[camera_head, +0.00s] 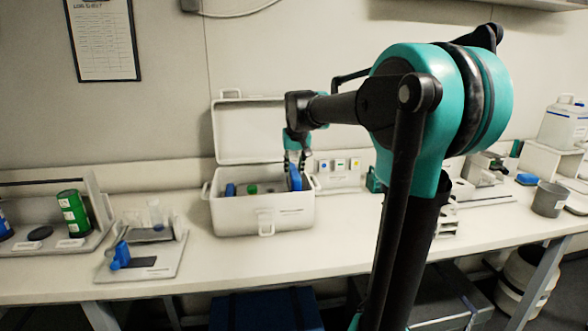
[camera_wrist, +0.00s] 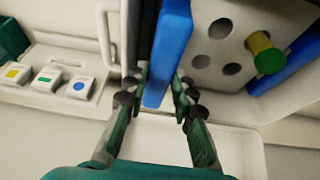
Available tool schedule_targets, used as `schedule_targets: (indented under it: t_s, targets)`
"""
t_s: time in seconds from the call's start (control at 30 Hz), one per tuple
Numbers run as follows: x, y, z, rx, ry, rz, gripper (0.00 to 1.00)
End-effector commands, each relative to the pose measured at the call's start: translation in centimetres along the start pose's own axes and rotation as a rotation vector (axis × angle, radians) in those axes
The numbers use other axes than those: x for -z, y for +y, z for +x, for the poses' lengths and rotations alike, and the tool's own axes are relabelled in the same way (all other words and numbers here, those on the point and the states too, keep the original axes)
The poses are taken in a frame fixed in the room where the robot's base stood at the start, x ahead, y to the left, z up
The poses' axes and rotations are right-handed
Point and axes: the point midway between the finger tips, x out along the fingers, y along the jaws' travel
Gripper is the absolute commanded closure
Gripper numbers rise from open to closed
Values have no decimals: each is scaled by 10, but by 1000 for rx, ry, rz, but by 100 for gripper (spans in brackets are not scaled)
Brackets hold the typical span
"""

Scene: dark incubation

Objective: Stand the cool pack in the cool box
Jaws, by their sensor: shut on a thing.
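The open white cool box (camera_head: 262,219) stands on the bench with its lid up at the back. My gripper (camera_head: 295,165) is over the box's right end. It is shut on the blue cool pack (camera_head: 296,179), which also shows between my fingers (camera_wrist: 160,88) in the wrist view (camera_wrist: 172,45). The pack is upright, between the box's end wall and a white rack (camera_wrist: 216,45) with round holes. The front wall hides its lower end in the head view, so I cannot tell whether it touches the floor.
A yellow-green capped vial (camera_wrist: 264,52) stands in the rack. Another blue pack (camera_wrist: 292,62) is on the rack's far side. Small colour-marked boxes (camera_head: 340,165) stand right of the cool box. A stand with a blue item (camera_head: 121,256) is to the left.

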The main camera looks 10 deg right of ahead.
Motion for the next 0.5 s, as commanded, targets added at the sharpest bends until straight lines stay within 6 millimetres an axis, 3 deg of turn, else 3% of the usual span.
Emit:
schedule_targets:
  t_s: [0.5]
  targets:
    - [-3, 0, 8, 0, 0, 0, 100]
